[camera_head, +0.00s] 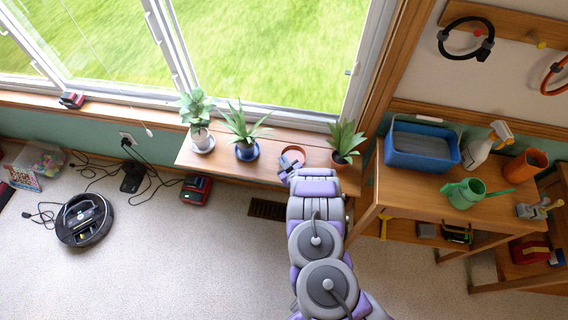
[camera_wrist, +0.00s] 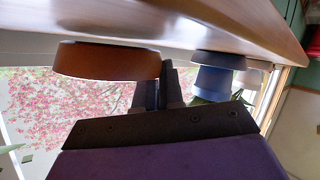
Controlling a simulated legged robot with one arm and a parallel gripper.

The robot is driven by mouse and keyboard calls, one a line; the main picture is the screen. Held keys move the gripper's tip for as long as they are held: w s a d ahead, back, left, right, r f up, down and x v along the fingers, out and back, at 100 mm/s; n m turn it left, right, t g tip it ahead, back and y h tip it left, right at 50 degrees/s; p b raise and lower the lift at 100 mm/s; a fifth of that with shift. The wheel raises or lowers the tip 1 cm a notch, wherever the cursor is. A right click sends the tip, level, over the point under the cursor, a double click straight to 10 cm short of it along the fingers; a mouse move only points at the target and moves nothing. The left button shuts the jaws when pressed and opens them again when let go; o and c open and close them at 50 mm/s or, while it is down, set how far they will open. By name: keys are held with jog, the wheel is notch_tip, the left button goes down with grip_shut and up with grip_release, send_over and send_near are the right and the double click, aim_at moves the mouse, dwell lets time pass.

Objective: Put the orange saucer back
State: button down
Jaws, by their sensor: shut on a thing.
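The wrist view is upside down. It shows the orange saucer (camera_wrist: 108,62) beside my dark gripper fingers (camera_wrist: 166,84), close against the shelf surface (camera_wrist: 190,22). I cannot tell whether the saucer rests on the shelf or is just above it. My gripper's fingertips are partly hidden by my arm in the head view.
A white-potted plant (camera_head: 200,138) and a blue-potted plant (camera_head: 246,150) stand left of the saucer. The window glass is behind. A table with a blue tub (camera_head: 420,148) is at right. A robot vacuum (camera_head: 84,219) sits on the floor.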

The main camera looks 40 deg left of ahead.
jog(key=shift+f, duration=0.5)
jog(key=shift+w+r, duration=0.1)
jog(key=c, duration=1.3)
grip_release()
jog(key=shift+o, duration=0.2)
jog(key=p+v, duration=0.4)
jog(key=v, duration=0.8)
